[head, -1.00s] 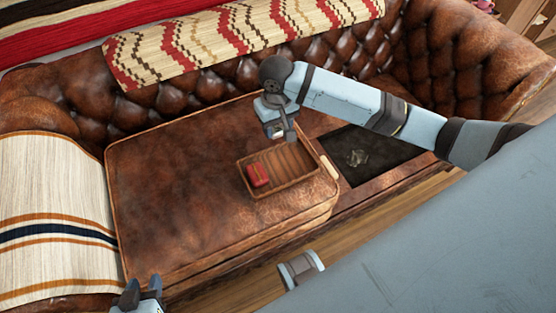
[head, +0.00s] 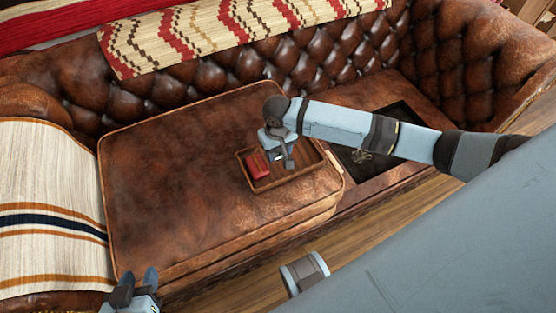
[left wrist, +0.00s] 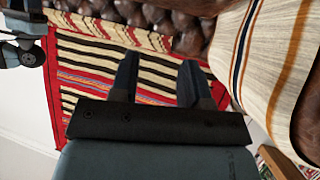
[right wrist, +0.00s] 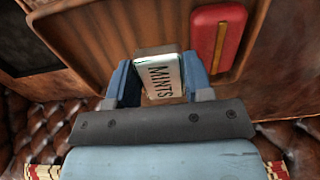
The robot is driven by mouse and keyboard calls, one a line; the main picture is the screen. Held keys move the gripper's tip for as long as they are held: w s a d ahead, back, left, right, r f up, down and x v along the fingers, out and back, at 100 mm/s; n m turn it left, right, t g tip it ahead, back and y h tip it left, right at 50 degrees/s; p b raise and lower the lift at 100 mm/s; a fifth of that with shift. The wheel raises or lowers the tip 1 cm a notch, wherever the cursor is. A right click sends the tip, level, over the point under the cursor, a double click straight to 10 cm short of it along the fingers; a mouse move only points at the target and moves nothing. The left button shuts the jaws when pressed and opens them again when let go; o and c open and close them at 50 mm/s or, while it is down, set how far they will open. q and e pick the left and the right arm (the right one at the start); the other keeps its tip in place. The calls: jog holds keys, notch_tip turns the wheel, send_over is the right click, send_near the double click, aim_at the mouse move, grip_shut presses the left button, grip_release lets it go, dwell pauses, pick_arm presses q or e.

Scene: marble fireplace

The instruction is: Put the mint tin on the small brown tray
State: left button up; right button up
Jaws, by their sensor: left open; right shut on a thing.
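The mint tin (right wrist: 160,76), a pale box lettered "MINTS", is between the fingers of my right gripper (right wrist: 160,85), which is shut on it. The small brown tray (right wrist: 95,30) lies below it in the right wrist view. In the head view my right gripper (head: 284,160) is over the tray (head: 298,179), near its right part; whether the tin touches the tray floor I cannot tell. A red item (head: 258,166) lies in the tray's left part, beside the tin. My left gripper (head: 137,285) is open and empty at the lower left, away from the tray.
The tray sits on a brown leather sofa cushion (head: 180,180). A dark square recess or tray (head: 385,135) with a small object is to the right, partly behind my right arm. A striped throw (head: 50,200) covers the left armrest. The cushion's left side is clear.

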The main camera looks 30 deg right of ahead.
aim_at(278, 164)
notch_tip(278, 164, down, 4)
jog(key=shift+f+b, duration=0.2)
jog(key=shift+b, duration=0.4)
jog(key=o, duration=0.6)
pick_arm(q)
jog(key=shift+f, duration=0.1)
jog(key=shift+f, duration=0.15)
